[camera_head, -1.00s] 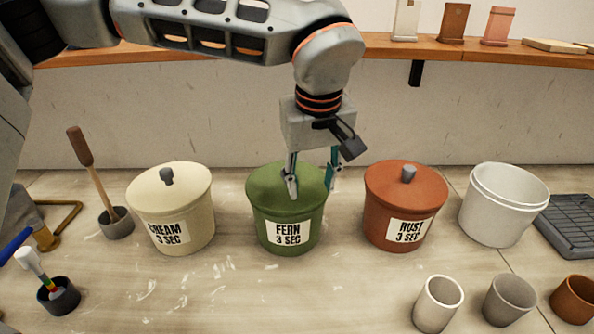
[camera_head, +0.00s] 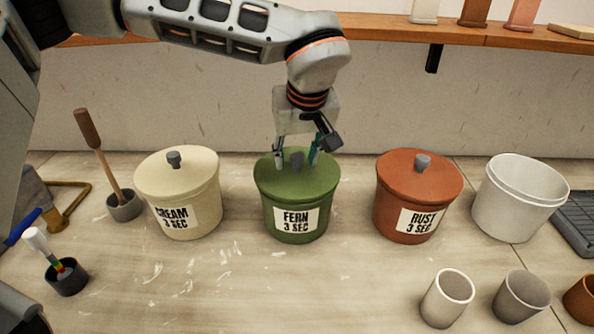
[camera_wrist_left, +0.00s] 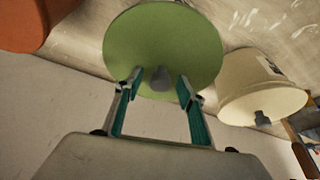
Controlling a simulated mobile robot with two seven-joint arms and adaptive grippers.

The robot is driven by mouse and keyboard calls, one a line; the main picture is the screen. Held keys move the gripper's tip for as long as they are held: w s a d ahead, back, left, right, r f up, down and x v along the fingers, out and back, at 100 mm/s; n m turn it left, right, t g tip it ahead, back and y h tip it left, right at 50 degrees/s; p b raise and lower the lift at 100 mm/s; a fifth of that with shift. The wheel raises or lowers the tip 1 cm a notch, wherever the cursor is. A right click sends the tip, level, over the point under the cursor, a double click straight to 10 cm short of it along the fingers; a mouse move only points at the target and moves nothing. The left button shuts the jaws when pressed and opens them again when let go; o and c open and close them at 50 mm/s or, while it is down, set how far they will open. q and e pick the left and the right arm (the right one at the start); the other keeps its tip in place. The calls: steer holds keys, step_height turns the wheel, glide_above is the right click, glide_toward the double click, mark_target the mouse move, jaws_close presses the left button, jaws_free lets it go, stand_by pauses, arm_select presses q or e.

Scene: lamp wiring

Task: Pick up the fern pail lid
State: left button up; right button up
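The green fern pail (camera_head: 297,219) stands on the table, labelled "FERN 3 SEC". Its green lid (camera_head: 318,183) sits on top with a grey knob (camera_head: 297,160) at the middle. My left gripper (camera_head: 296,163) points down over the lid, its two fingers open on either side of the knob. In the left wrist view the lid (camera_wrist_left: 165,38) fills the upper middle, and its knob (camera_wrist_left: 160,78) lies between the open fingertips (camera_wrist_left: 160,84) with gaps on both sides. My right gripper is not in view.
The cream pail (camera_head: 184,211) stands to the left and the rust pail (camera_head: 403,217) to the right, both lidded. An open white pail (camera_head: 516,208) and small cups (camera_head: 448,298) are at right. A brush pot (camera_head: 67,277) is at front left. A shelf (camera_head: 400,36) runs behind.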

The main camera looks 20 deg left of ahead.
mark_target(298, 156)
arm_select(q)
jaws_close()
steer(key=shift+r, duration=0.1)
step_height(298, 156, up, 20)
steer(key=p, duration=0.2)
steer(key=shift+f+p, duration=0.2)
steer(key=shift+p, duration=0.1)
stand_by(0.4)
